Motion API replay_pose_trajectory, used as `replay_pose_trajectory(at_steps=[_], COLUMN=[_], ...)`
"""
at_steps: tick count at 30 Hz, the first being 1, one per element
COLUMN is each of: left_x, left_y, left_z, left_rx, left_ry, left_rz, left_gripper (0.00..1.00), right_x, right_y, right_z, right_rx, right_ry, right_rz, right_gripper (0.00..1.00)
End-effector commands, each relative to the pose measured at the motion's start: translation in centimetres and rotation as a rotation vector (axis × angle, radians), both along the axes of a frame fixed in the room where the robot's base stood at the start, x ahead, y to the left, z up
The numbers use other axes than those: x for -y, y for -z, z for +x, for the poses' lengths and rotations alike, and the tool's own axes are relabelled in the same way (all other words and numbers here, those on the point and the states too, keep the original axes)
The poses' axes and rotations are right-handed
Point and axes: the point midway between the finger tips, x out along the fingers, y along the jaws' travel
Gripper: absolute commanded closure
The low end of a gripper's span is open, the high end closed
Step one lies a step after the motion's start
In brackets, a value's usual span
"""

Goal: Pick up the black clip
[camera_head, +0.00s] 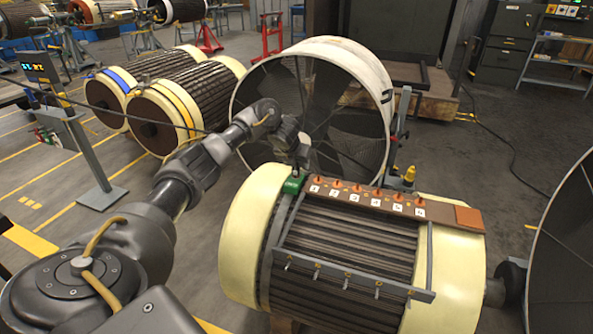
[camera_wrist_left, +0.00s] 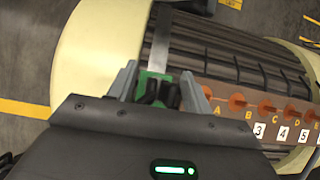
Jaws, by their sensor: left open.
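The black clip (camera_wrist_left: 157,92) sits at a green block (camera_wrist_left: 150,77) in the left wrist view, at the left end of a brown strip on the rotor. My left gripper (camera_wrist_left: 158,90) is open, with one grey finger on each side of the clip. I cannot tell whether the fingers touch it. In the head view my left gripper (camera_head: 299,162) points down just above the green block (camera_head: 293,184), and I cannot make out the clip apart from it there. My right gripper is not in view.
The rotor (camera_head: 345,245) has cream end bands and a grey frame (camera_head: 350,270). The brown strip (camera_head: 440,208) carries several orange pegs and number tags. A large white ring (camera_head: 350,52) stands close behind my gripper. Open floor (camera_head: 480,180) lies to the right.

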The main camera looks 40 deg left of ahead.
Motion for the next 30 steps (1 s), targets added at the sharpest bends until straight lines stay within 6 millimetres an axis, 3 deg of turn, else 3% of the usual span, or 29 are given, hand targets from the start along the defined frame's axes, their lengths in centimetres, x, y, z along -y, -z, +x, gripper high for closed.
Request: replay_pose_trajectory(at_steps=[8,20,30], left_x=[-0.05,-0.05,-0.07], left_y=[0.36,0.34,-0.08], left_z=[0.25,0.25,0.28], left_rx=[0.001,0.001,0.002], left_ry=[0.002,0.001,0.001], left_rz=[0.001,0.001,0.000], left_gripper=[0.50,1.00,1.00], right_x=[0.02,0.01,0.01], right_y=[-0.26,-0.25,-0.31], right_z=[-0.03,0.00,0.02], right_rx=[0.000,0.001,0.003], right_ry=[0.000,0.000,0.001], right_rz=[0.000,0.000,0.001], right_gripper=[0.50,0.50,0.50])
